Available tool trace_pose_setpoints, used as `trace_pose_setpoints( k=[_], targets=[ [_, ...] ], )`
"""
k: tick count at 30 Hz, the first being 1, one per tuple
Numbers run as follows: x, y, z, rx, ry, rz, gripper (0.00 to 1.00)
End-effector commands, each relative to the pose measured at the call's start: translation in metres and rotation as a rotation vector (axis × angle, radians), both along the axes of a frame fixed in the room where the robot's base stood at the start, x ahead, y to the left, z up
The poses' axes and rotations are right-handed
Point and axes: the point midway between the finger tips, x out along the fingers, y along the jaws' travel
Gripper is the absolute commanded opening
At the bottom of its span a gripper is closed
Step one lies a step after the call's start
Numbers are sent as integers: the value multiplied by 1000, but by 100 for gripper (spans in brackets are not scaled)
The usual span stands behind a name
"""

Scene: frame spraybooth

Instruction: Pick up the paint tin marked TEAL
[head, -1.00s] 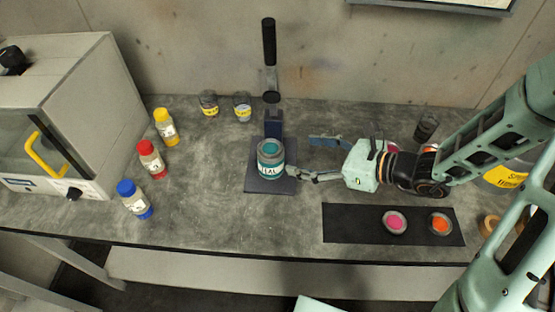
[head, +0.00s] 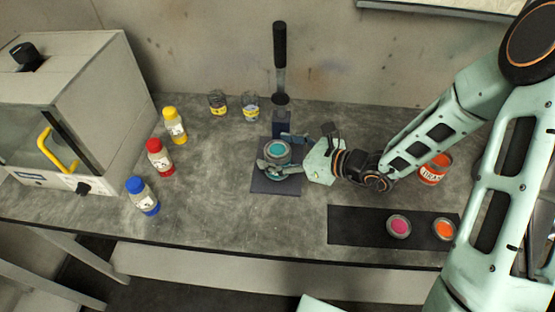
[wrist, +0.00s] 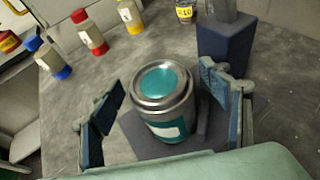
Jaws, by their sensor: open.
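The teal paint tin (head: 277,149) stands upright on the dark base plate (head: 268,186) of a lever press, its round teal top facing up. In the wrist view the tin (wrist: 163,100) shows a silver rim and a pale label whose writing I cannot read. My gripper (head: 281,153) is open, with one finger on the far side of the tin and one on the near side. In the wrist view its fingers (wrist: 164,106) stand left and right of the tin, with a gap visible on the left. The near finger hides the tin's label in the head view.
The press post (head: 282,122) and its upright lever (head: 280,60) rise just behind the tin. Yellow, red (head: 160,158) and blue bottles stand left, beside a grey cabinet (head: 110,85). A black mat (head: 355,226) with pink and orange pots lies right, near an orange tin (head: 434,169).

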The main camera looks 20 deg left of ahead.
Motion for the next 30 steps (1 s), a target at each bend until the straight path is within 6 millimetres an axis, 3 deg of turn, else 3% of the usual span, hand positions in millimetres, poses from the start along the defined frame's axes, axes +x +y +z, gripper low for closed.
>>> trace_pose_setpoints(
  k=[6, 21, 30],
  targets=[
    [0, 0, 0, 0, 0, 0, 68],
    [0, 0, 0, -1, 0, 0, 14],
    [1, 0, 2, 1, -1, 0, 14]
  ],
)
